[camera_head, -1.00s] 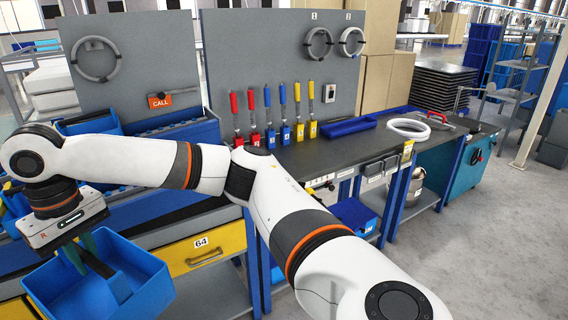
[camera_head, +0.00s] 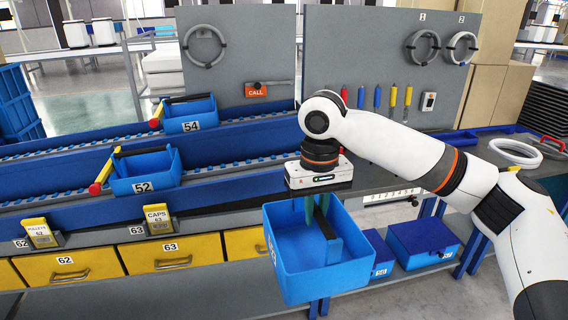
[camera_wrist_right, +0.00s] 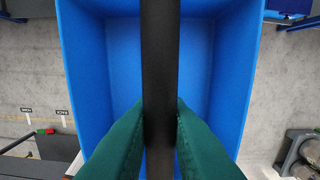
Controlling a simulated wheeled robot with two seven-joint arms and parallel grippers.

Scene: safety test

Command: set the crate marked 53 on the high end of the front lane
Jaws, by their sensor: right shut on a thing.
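My right gripper (camera_head: 318,222) is shut on the dark handle bar of a blue open crate (camera_head: 335,278). The crate hangs below it, in front of the bench. The wrist view shows the green fingers (camera_wrist_right: 160,140) on both sides of the black bar (camera_wrist_right: 158,60), with the empty crate interior (camera_wrist_right: 205,50) below. A white label on the crate's left side is too oblique to read. The front lane (camera_head: 225,188), a blue roller channel, lies left of the held crate. A blue crate marked 52 (camera_head: 150,187) sits on it. My left gripper is out of view.
A crate marked 54 (camera_head: 190,124) sits on the back lane (camera_head: 245,122). Yellow drawers (camera_head: 68,268) and card holders lie below the front lane. Blue lidded boxes (camera_head: 425,243) stand lower right. The front lane between crate 52 and my right wrist looks clear.

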